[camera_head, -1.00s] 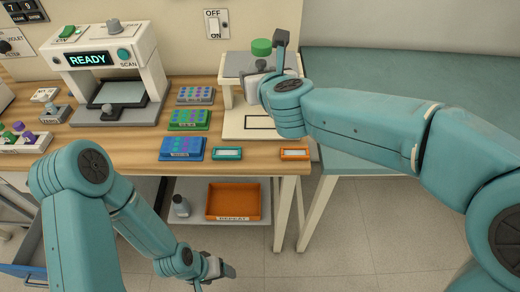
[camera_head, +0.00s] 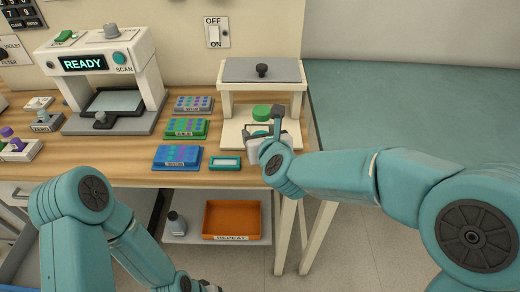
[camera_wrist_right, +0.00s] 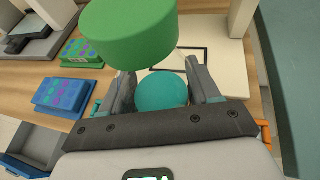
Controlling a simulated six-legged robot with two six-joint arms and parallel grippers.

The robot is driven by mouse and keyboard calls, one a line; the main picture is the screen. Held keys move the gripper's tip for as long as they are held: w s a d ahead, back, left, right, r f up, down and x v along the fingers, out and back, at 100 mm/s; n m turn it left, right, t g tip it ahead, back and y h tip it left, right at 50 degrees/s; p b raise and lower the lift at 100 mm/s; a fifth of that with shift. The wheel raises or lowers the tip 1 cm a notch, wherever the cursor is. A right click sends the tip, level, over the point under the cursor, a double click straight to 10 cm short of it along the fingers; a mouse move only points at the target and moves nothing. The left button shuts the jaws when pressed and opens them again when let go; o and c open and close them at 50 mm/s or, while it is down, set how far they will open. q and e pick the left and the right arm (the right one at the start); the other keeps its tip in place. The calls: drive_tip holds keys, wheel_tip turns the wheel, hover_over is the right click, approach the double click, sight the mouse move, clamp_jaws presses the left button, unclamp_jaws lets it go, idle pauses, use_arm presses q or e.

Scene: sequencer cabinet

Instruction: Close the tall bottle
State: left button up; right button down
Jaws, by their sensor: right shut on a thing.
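My right gripper (camera_head: 266,140) is over the white base of the stand at the table's right end. In the right wrist view its two fingers (camera_wrist_right: 165,92) close on a round teal piece (camera_wrist_right: 162,92). A thick green cylinder (camera_wrist_right: 128,32) sits just above that piece and covers part of the left finger; I cannot tell if they are joined. The green cylinder (camera_head: 262,112) also shows above the gripper in the head view. I cannot make out for sure which thing is the tall bottle. My left gripper (camera_head: 206,286) is cut off at the bottom edge.
The stand's grey top (camera_head: 262,70) with a black knob is just behind my right gripper. Blue (camera_head: 177,157) and green (camera_head: 187,128) racks and a teal frame (camera_head: 225,163) lie to the left. A small grey bottle (camera_head: 177,223) and an orange tray (camera_head: 232,220) are on the lower shelf.

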drive_tip(key=shift+s+r, duration=0.15)
drive_tip(key=shift+f+b, duration=0.35)
drive_tip(key=shift+f, duration=1.85)
drive_tip(key=shift+f+b, duration=0.2)
drive_tip(key=shift+b, duration=0.1)
drive_tip(key=shift+c, duration=1.2)
unclamp_jaws()
drive_tip(key=shift+r, duration=0.1)
